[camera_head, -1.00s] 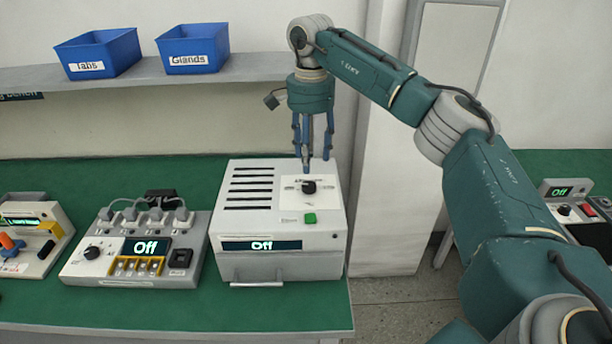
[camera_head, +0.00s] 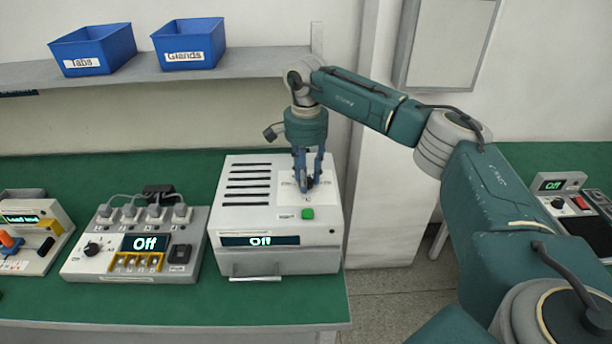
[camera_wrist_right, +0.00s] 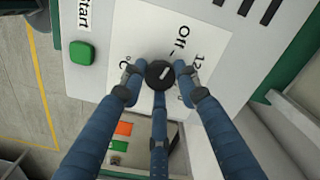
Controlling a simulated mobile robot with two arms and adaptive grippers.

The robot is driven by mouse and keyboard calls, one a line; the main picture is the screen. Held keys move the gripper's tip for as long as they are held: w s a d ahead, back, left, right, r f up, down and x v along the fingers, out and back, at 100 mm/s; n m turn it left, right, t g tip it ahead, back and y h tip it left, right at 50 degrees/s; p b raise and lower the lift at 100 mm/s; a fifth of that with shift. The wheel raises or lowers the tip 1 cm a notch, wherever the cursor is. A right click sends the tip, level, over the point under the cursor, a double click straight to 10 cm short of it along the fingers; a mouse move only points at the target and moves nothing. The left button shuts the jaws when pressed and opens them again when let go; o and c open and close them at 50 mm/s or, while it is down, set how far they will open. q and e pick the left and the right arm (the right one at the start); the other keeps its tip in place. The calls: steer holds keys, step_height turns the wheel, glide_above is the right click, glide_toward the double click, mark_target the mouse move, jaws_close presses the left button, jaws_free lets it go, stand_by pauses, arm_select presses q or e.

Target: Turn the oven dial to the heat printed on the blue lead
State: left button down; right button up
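The oven is a white box (camera_head: 235,200) with slots on top and a front display (camera_head: 260,240) reading "Off". Its black dial (camera_wrist_right: 160,74) has a white pointer mark; "Off" and part of a number are printed near it. A green Start button (camera_head: 307,213) is beside the dial plate. My right gripper (camera_head: 311,185) points down over the dial. In the wrist view its three fingers (camera_wrist_right: 158,78) stand around the dial, very close to it; whether they press on it I cannot tell. My left gripper is not in view.
A grey unit (camera_head: 78,262) with plugs and an "Off" display stands left of the oven. A device with an orange part (camera_head: 10,243) is at far left. Blue bins labelled Tabs (camera_head: 95,48) and Glands (camera_head: 188,42) sit on the shelf (camera_head: 260,62). Another bench is at right.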

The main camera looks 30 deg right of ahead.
steer(key=shift+c, duration=1.4)
steer(key=shift+m, duration=0.7)
steer(key=m, duration=0.3)
steer(key=shift+r+p, duration=0.1)
steer(key=shift+p, duration=0.2)
steer(key=m, duration=1)
steer(key=shift+p, duration=0.4)
steer(key=m, duration=0.7)
steer(key=shift+w+d+m+p, duration=0.1)
steer(key=shift+m+p, duration=0.2)
steer(key=shift+p, duration=0.05)
steer(key=m, duration=0.4)
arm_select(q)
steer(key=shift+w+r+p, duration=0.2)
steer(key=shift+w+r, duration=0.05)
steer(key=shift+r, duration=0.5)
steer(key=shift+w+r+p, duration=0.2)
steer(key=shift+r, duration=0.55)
arm_select(e)
steer(key=shift+r+m, duration=0.1)
steer(key=shift+m, duration=2)
